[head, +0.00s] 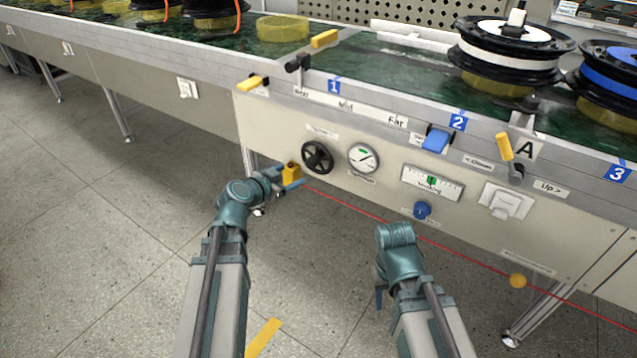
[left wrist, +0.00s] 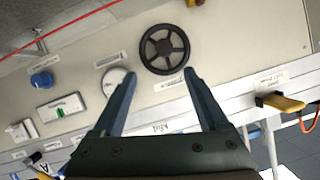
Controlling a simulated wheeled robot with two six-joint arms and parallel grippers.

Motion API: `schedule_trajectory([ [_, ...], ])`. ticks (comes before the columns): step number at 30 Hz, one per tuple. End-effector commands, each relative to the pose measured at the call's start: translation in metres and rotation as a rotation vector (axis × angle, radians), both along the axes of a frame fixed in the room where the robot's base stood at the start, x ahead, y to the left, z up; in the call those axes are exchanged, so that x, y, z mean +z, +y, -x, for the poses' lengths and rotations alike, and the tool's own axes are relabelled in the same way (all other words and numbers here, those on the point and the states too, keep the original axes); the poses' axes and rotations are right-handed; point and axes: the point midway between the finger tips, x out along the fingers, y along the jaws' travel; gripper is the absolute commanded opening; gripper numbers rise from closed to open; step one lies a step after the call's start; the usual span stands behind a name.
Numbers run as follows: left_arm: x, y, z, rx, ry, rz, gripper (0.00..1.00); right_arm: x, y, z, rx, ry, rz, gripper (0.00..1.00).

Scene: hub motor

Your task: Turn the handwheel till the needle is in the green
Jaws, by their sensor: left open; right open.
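The black spoked handwheel (head: 317,157) is on the front panel, left of the round white gauge (head: 363,158). The gauge has a green patch near its top. Its thin dark needle slants from lower left to upper right and appears to lie off the green. My left gripper (head: 296,184) is open and empty, below and left of the handwheel. In the left wrist view, the handwheel (left wrist: 164,49) shows beyond the open fingertips (left wrist: 160,74), apart from them; one finger partly covers the gauge (left wrist: 113,80). My right gripper (head: 379,298) is low in front of the panel, mostly hidden by its own arm.
A yellow box (head: 291,172) ends a red cord (head: 460,243) along the panel, close to my left gripper. A slider gauge (head: 431,182), blue knob (head: 422,210) and white switch (head: 506,202) lie to the right. Yellow-handled levers (head: 252,82) line the conveyor's edge.

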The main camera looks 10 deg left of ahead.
Motion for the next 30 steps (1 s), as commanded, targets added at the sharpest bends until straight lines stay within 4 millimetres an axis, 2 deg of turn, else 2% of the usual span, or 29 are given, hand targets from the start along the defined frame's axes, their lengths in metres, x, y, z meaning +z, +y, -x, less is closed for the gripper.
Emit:
schedule_trajectory([
  [1,-0.006,0.006,-0.001,0.011,-0.012,-0.003,0.76,-0.008,0.000,0.000,0.000,0.000,0.000,0.50],
  [3,-0.005,0.010,-0.002,0.018,-0.022,-0.007,0.76,-0.009,0.000,0.000,0.000,0.000,0.000,0.50],
  [11,-0.007,0.009,-0.009,0.018,-0.025,-0.008,0.76,-0.012,0.000,0.000,0.000,0.000,0.000,0.50],
  [14,-0.014,0.006,-0.023,0.017,-0.024,-0.008,0.76,-0.018,0.000,0.000,-0.001,0.000,0.000,0.50],
  [24,-0.040,-0.010,-0.086,0.016,-0.024,-0.007,0.76,-0.044,0.000,0.000,-0.008,-0.001,0.000,0.50],
  [30,-0.050,-0.017,-0.112,0.017,-0.024,-0.007,0.76,-0.054,0.000,0.000,-0.011,-0.001,0.000,0.50],
])
